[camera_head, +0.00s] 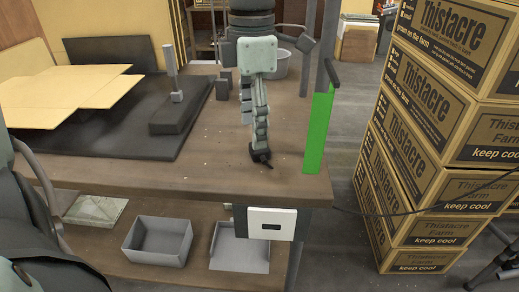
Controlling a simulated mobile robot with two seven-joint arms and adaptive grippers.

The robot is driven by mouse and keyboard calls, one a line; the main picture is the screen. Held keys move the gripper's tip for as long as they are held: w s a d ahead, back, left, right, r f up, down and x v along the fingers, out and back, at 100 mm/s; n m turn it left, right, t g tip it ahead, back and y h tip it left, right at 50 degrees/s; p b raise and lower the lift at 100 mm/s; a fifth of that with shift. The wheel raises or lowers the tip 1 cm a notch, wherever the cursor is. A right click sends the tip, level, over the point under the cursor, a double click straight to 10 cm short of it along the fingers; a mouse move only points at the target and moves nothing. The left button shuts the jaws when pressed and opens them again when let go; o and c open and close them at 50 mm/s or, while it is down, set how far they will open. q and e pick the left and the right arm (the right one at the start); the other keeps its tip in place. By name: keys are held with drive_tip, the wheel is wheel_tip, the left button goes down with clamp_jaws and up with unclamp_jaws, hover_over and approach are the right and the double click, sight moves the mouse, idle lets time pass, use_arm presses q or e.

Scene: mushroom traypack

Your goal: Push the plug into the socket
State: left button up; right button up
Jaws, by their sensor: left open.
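My left gripper (259,148) is in the middle of the head view, pointing down over the worktable's front part. It is open; its spread is hard to see from this side. A small black piece (263,158) is at its fingertips; it may be the plug, but I cannot tell it from the finger pads, nor whether it touches the table. The socket (284,225) is a white plate with a dark slot, fixed below the table's front edge near the right corner. It is lower and nearer than the gripper. My right gripper is not in view.
The brown worktable (215,178) carries a black machine (150,142) and flat yellow cardboard (75,92) at left. A bright green strip (319,132) stands at its right corner. Grey bins (160,240) sit below. Stacked Thistacre boxes (425,130) stand right, with a cable in front.

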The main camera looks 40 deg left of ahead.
sight(259, 151)
use_arm(q)
wheel_tip(259, 151, down, 4)
drive_tip(key=shift+s+f, duration=0.1)
drive_tip(key=shift+f, duration=0.1)
drive_tip(key=c, duration=1.2)
